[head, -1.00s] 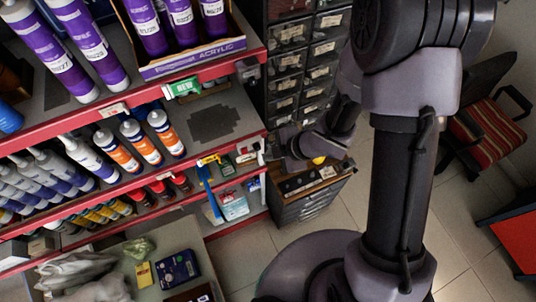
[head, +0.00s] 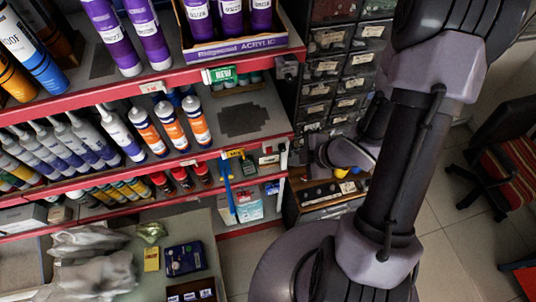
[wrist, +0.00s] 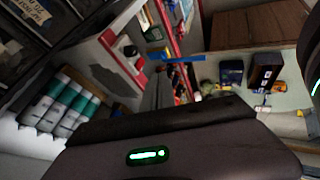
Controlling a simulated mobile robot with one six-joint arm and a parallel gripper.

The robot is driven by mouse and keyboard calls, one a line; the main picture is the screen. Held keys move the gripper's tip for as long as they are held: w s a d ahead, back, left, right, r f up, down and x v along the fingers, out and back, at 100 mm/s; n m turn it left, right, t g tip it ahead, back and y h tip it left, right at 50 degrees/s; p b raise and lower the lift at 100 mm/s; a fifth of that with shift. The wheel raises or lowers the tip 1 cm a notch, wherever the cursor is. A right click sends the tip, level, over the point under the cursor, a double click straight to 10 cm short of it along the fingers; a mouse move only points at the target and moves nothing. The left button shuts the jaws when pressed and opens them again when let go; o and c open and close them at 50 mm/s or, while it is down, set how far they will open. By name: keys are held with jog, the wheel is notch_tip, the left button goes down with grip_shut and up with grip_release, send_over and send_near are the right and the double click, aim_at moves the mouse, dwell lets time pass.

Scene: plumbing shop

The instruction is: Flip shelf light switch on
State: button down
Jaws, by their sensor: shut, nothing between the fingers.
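A small grey box (head: 287,67) is fixed to the right end of the upper shelf in the head view. It may be the light switch, but its lever is too small to make out. In the wrist view, a small dark fitting (wrist: 131,52) sits on the pale shelf end; I cannot tell if it is the same part. My gripper (head: 308,160) is shut and empty, beside the right end of the lower shelves and below the grey box. My arm partly hides it, and its fingertips are not clear. Its dark body (wrist: 150,155) fills the bottom of the wrist view.
Red-edged shelves (head: 110,185) hold several tubes and bottles. A drawer cabinet (head: 330,70) stands close behind my arm. A table (head: 205,225) with bags and small boxes is at the lower left. A striped chair (head: 515,150) stands right, with open tiled floor before it.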

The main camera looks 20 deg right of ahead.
aim_at(267, 153)
jog(key=w+a+f, duration=0.3)
jog(key=w+f, duration=0.5)
jog(key=shift+w+a+f, duration=0.3)
jog(key=shift+a+f, duration=0.05)
jog(key=shift+w+b, duration=0.15)
jog(key=shift+b, duration=0.25)
jog(key=shift+r+p, duration=0.55)
jog(key=shift+r, duration=0.25)
